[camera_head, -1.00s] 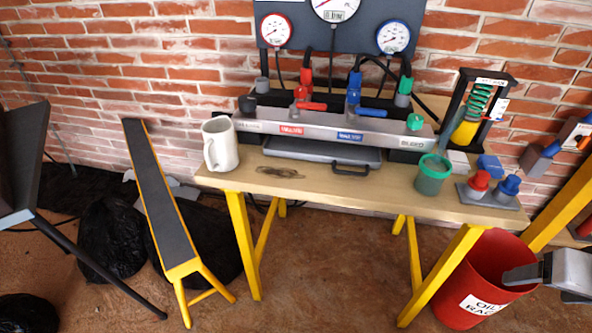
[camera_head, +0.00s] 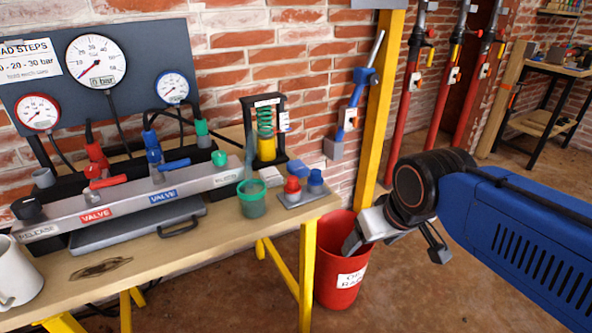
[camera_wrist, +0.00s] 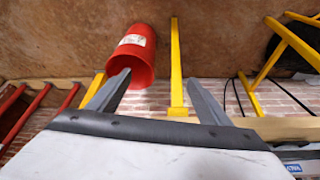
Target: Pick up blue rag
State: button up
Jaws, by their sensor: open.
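One finger overlaps the bucket in the head view. In the wrist view my gripper (camera_wrist: 155,86) shows two spread fingers with nothing between them. The blue piece does not show there.
The red bucket (camera_head: 336,292), labelled for oily rags, stands on the floor by the bench's right end; it also shows in the wrist view (camera_wrist: 140,60). A green cup (camera_head: 252,200), red and blue caps, and a valve rig crowd the bench. A yellow post (camera_head: 385,115) stands behind.

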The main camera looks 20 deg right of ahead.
jog(key=shift+c, duration=0.2)
notch_tip(320, 180, up, 20)
jog(key=m+g, duration=0.5)
jog(key=m, duration=1.1)
send_over(298, 164)
jog(key=f, duration=1.1)
jog(key=shift+s+d+f, duration=0.15)
jog(key=shift+s+f, duration=0.05)
jog(key=shift+s, duration=0.1)
jog(key=shift+w+a+f, duration=0.1)
jog(key=shift+a+f, duration=0.05)
jog(key=shift+f, duration=1.15)
jog(key=shift+w+a+f, duration=0.1)
jog(key=shift+f, duration=1.15)
jog(key=shift+c, duration=0.3)
jog(key=c, duration=1.1)
